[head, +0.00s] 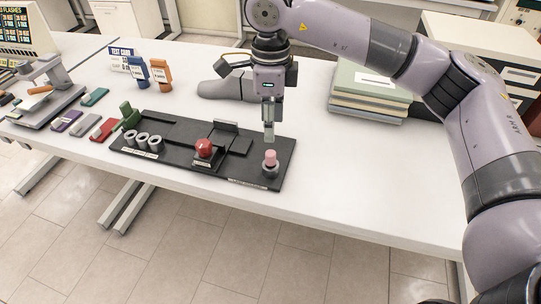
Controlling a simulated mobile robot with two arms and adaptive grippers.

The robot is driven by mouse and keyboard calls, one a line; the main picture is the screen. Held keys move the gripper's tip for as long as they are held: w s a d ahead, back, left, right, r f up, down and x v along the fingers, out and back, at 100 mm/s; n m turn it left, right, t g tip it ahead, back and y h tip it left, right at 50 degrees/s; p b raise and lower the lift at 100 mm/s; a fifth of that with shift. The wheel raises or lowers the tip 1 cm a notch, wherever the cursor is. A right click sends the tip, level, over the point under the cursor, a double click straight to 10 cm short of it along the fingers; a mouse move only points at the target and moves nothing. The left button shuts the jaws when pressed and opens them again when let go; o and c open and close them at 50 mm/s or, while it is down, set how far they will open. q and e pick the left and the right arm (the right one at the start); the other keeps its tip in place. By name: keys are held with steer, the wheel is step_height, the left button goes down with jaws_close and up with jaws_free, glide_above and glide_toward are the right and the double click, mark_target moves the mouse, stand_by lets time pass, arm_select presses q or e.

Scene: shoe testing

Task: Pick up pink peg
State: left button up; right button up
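The pink peg (270,157) stands upright in a grey round holder at the right end of the black fixture board (240,170). My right gripper (269,136) points straight down just above the peg, with a small gap between its fingertips and the peg top. Its fingers overlap from this angle, so I cannot tell how far apart they are. Nothing shows hanging from the fingertips. My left gripper is not in view.
On the board are a red knob (204,147), several grey rings (142,139) and a green block (129,115). A grey foot-shaped form (224,90) lies behind. Stacked folders (371,88) stand at the right. The table's front right (370,185) is clear.

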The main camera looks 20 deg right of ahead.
mark_target(270, 153)
step_height(270, 153, down, 5)
steer(key=shift+r+p, duration=0.15)
steer(key=shift+p, duration=0.2)
step_height(270, 153, down, 5)
steer(key=shift+s+r+p, duration=0.1)
steer(key=shift+p, duration=0.95)
steer(key=shift+f, duration=0.3)
steer(key=shift+c, duration=0.4)
jaws_close()
